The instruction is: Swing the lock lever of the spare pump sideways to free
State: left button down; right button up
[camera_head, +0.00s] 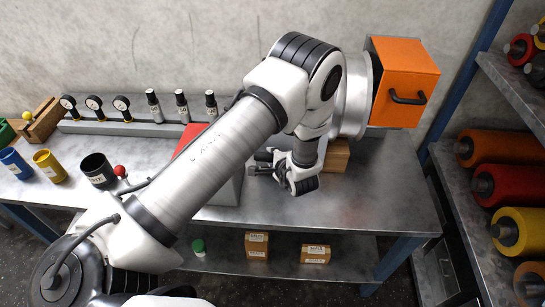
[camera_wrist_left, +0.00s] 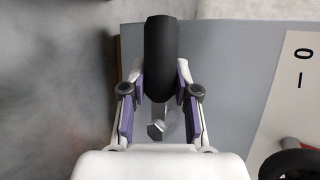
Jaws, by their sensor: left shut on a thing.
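My left gripper (camera_head: 264,163) reaches down to the right side of a grey and red unit (camera_head: 229,190) that my own arm mostly hides. In the left wrist view, the left gripper (camera_wrist_left: 160,95) is shut on a black rounded grip (camera_wrist_left: 159,45), which looks like the lock lever's handle. A metal bolt head or stem (camera_wrist_left: 157,128) shows below the grip, between the fingers. A grey surface (camera_wrist_left: 235,65) lies behind it, with a white panel (camera_wrist_left: 300,80) marked "0" and "I" at the right. Whether the lever is swung over cannot be told. My right gripper is not in view.
An orange box with a black handle (camera_head: 407,80) stands at the back right. A wooden block (camera_head: 337,155) is close to the gripper. Cups (camera_head: 97,170) stand at the left. A roller rack (camera_head: 495,185) is at the right. The front right tabletop (camera_head: 370,205) is clear.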

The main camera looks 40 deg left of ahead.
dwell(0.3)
pick_arm(q)
jog(key=c, duration=0.8)
grip_release()
jog(key=shift+w, duration=0.1)
jog(key=shift+c, duration=0.2)
jog(key=shift+d, duration=0.1)
jog(key=v, duration=0.7)
jog(key=shift+d+r, duration=0.2)
jog(key=shift+d, duration=0.05)
jog(key=shift+a+f, duration=0.1)
jog(key=shift+a, duration=0.05)
